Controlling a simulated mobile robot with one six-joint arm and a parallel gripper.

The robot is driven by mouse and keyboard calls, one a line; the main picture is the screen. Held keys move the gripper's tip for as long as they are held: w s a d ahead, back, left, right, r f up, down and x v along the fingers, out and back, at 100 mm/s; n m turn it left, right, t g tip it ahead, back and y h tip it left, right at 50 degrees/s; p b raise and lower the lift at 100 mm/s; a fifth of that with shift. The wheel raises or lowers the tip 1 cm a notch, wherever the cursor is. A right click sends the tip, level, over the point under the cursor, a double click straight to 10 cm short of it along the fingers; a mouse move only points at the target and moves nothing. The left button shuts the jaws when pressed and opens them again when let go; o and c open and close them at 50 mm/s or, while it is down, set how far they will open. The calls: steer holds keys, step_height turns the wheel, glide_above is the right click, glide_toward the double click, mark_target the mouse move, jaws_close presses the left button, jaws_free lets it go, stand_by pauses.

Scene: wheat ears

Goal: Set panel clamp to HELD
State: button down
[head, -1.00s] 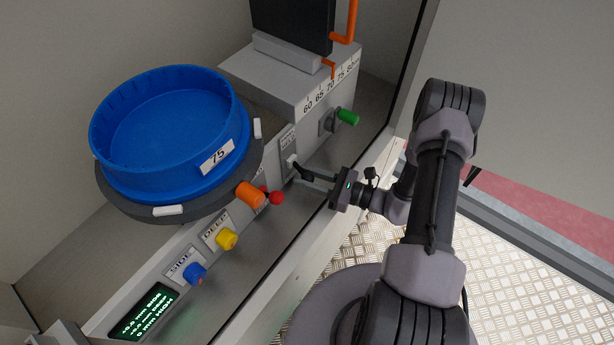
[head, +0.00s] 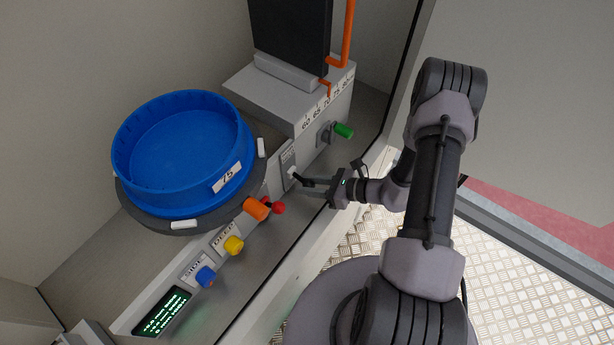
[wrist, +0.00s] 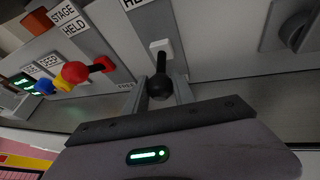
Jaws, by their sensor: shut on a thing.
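The panel clamp is a short black lever (wrist: 160,85) with a round tip on a white mount (wrist: 160,46). It stands out from a label plate (head: 288,157) on the sloped panel. In the wrist view a cut-off label starting "HE" is above it and a small "FREE" is below left. My gripper (head: 312,183) is shut on the lever, with a finger on each side of it in the wrist view. The lever points out towards my wrist. I cannot tell which setting it is at.
A red-knobbed lever (head: 278,208) and an orange knob (head: 256,208) are close left of my gripper. Yellow (head: 234,245) and blue (head: 206,277) knobs are further along. A green knob (head: 343,131) is on the other side. A blue dish (head: 180,150) sits behind.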

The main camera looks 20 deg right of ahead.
mark_target(308, 182)
step_height(308, 182, up, 2)
steer(key=g+h+p, duration=0.1)
steer(key=p, duration=0.1)
steer(key=g+h+p, duration=0.1)
steer(key=p, duration=0.1)
steer(key=shift+r+m, duration=0.25)
steer(key=shift+m, duration=0.05)
steer(key=g+h+p, duration=0.1)
steer(key=p, duration=0.1)
steer(key=r+g+h+p, duration=0.1)
steer(key=p, duration=0.2)
steer(key=shift+w+a+r, duration=0.1)
steer(key=shift+r, duration=0.2)
steer(key=g+p, duration=0.1)
steer(key=p, duration=0.1)
steer(key=g+h+p, duration=0.1)
steer(key=p, duration=0.1)
steer(key=shift+w+a+r+m+p, duration=0.1)
steer(key=shift+w+r+m+p, duration=0.1)
steer(key=shift+r+m+p, duration=0.2)
steer(key=shift+g+h+p, duration=0.5)
steer(key=shift+p, duration=0.2)
steer(key=shift+w+f, duration=0.1)
steer(key=c, duration=1.1)
jaws_free()
steer(key=shift+a, duration=0.1)
